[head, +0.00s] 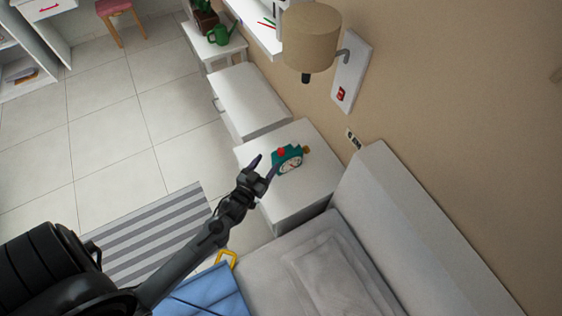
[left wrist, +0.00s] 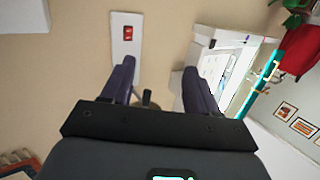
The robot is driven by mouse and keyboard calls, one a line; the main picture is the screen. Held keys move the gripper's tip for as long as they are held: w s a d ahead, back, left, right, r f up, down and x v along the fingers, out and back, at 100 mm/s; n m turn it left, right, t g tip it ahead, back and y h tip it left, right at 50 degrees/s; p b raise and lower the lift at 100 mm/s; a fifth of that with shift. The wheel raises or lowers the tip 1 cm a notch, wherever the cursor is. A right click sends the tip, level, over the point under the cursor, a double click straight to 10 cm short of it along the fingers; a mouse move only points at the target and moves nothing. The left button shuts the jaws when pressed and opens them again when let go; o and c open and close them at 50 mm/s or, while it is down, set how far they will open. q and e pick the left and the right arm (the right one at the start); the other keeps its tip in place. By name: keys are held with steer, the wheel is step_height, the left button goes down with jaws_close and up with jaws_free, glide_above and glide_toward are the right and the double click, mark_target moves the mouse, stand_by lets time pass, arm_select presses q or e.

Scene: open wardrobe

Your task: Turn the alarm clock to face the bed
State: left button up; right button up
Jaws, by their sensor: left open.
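The alarm clock (head: 289,160) is green with a pale round dial and a red part on top. It stands on the white nightstand (head: 313,186), and its dial shows toward the lower part of the head view, where the bed (head: 262,272) is. My left gripper (head: 265,165) is open at the clock's left side, with one finger close against the clock's edge; I cannot tell whether they touch. In the left wrist view, the open fingers (left wrist: 158,66) have nothing visible between them but wall, and I cannot make out the clock. My right gripper is not in view.
The bed's white headboard (head: 385,215) stands right of the nightstand. A wall lamp (head: 311,38) hangs above. A white cabinet (head: 250,100) and a green watering can (head: 222,33) are farther back. A striped rug (head: 150,235) lies on the open tiled floor.

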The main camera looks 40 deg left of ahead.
arm_select(q)
steer(key=n+y+b, duration=0.1)
steer(key=y+b, duration=0.1)
steer(key=b, duration=0.9)
glide_toward(279, 154)
step_height(279, 154, up, 3)
steer(key=s, duration=0.2)
steer(key=shift+n+t, duration=0.3)
steer(key=shift+t, duration=0.2)
steer(key=w+a+f+b, duration=0.1)
steer(key=w+b, duration=0.1)
steer(key=w, duration=0.2)
steer(key=w+a+f+b, duration=0.1)
steer(key=w+b, duration=0.2)
steer(key=w, duration=0.1)
steer(key=w+a+f+b, duration=0.1)
steer(key=w+b, duration=0.2)
steer(key=w, duration=0.2)
steer(key=shift+w+a+f, duration=0.1)
steer(key=shift+a+f, duration=0.05)
steer(key=shift+f, duration=0.1)
steer(key=c, duration=0.9)
steer(key=shift+h, duration=0.3)
steer(key=shift+c, duration=0.2)
